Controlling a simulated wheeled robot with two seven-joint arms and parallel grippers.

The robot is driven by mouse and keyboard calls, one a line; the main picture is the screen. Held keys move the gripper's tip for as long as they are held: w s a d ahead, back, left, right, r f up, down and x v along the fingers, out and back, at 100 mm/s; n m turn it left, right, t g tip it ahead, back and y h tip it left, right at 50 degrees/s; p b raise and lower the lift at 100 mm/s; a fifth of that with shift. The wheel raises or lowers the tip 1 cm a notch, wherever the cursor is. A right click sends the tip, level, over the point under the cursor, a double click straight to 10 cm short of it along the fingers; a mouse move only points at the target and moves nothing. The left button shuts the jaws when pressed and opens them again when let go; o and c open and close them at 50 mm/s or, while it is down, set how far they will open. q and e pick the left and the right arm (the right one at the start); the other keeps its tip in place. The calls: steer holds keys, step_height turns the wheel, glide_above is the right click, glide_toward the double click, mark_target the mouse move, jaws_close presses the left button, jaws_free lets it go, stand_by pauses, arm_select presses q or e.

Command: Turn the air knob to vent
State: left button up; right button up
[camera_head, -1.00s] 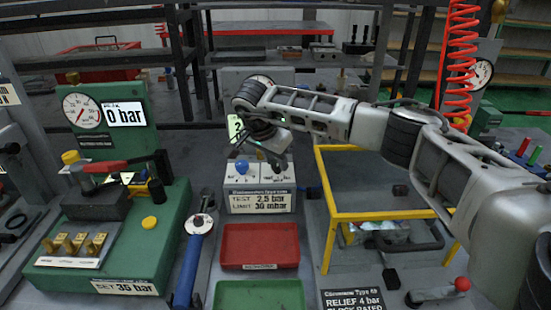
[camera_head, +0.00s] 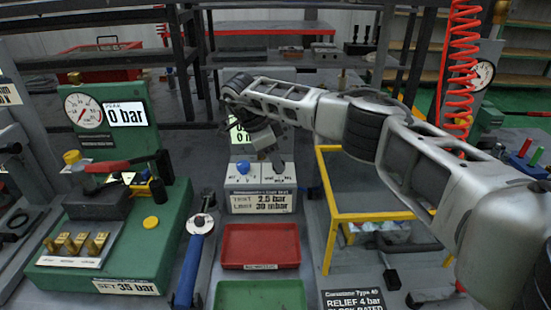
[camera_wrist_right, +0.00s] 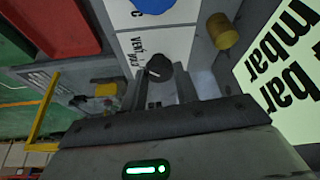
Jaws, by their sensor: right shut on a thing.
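The test box (camera_head: 262,200) stands mid-table with a blue knob (camera_head: 243,167) on its top left. The dark air knob (camera_wrist_right: 159,67) shows in the right wrist view beside a label reading VENT and HOLD. A pale mark on it is visible, but I cannot tell its exact setting. My right gripper (camera_head: 277,160) points down over the right of the box top. In the wrist view its fingers (camera_wrist_right: 164,85) are shut on the dark knob. The blue knob (camera_wrist_right: 140,4) is cut off at the top edge there. My left gripper is out of view.
A lit display (camera_head: 238,133) stands behind the box, partly covered by my arm. A red tray (camera_head: 260,246) and a green tray (camera_head: 260,295) lie in front. A yellow-framed stand (camera_head: 375,215) is at right, a green gauge bench (camera_head: 120,245) at left.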

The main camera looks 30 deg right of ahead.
steer(key=shift+m, duration=0.4)
steer(key=shift+w, duration=0.1)
steer(key=o, duration=1)
steer(key=shift+r, duration=0.1)
steer(key=v, duration=1.6)
steer(key=shift+w+d, duration=0.1)
